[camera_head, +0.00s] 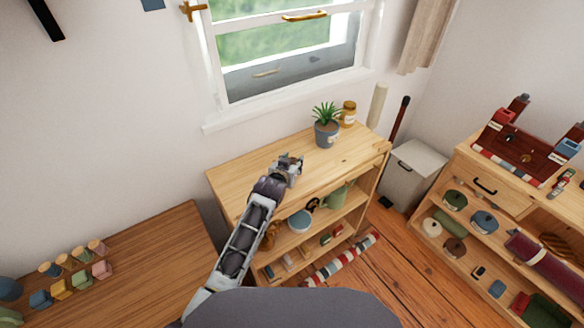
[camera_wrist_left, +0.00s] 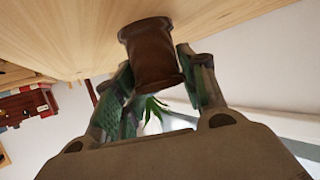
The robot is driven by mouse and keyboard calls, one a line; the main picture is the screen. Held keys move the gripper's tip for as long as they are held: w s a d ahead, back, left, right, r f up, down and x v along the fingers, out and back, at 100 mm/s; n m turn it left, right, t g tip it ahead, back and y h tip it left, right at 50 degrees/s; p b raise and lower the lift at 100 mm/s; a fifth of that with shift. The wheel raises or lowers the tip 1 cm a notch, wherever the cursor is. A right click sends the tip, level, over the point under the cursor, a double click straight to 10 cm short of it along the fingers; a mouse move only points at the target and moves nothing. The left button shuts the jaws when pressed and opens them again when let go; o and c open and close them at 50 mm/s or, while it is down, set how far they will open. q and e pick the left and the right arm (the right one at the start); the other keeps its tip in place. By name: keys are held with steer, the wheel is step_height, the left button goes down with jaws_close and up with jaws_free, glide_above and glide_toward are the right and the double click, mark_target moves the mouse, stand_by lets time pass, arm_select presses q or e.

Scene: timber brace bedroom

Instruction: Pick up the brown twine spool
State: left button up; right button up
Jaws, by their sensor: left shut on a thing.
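The brown twine spool (camera_wrist_left: 152,52) shows in the left wrist view, between the two fingers of my left gripper (camera_wrist_left: 158,78). The fingers are shut on its sides. In the head view my left gripper (camera_head: 289,166) is over the light wooden top of the shelf unit (camera_head: 242,172), and I cannot make out the spool there. The wooden top fills the upper part of the wrist view behind the spool; I cannot tell whether the spool touches it. My right gripper is not in view.
A potted plant (camera_head: 326,132) and an amber jar (camera_head: 348,114) stand on the same top, to the right of my gripper. The window (camera_head: 290,60) is behind. A desk (camera_head: 165,245) with small coloured cups is at left; a second shelf unit (camera_head: 470,170) is at right.

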arm_select(q)
steer(key=shift+r, duration=0.65)
step_height(320, 180, up, 8)
steer(key=shift+r, duration=0.4)
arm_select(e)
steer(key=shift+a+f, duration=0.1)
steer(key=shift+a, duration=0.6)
